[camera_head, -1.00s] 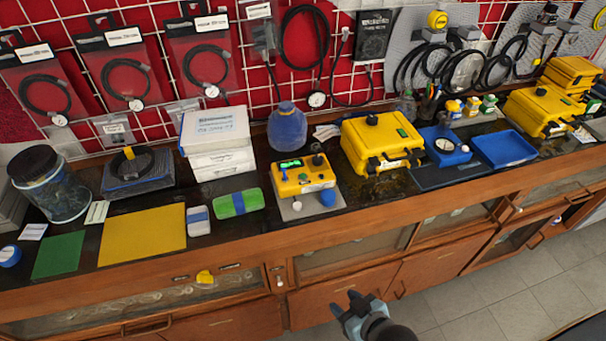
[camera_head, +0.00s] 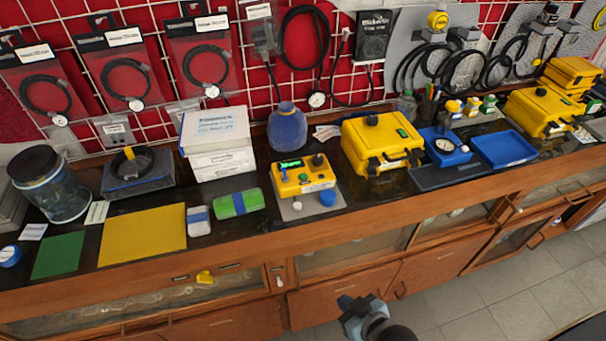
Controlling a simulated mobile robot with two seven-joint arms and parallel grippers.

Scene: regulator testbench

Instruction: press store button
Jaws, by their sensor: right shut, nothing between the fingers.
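A yellow tester box (camera_head: 303,178) with a lit green display (camera_head: 291,164), a dark knob and small coloured buttons stands on a grey plate (camera_head: 311,206) on the bench. Which button is the store button is too small to read. My right gripper (camera_head: 347,301) is at the bottom of the view, in front of the bench and below its top, well apart from the tester. It is shut and empty. My left gripper is not in view.
A blue cap (camera_head: 327,199) and a white piece lie on the plate in front of the tester. A large yellow case (camera_head: 381,143) stands to its right, a green and blue cloth (camera_head: 238,203) to its left. A blue jug (camera_head: 287,130) stands behind.

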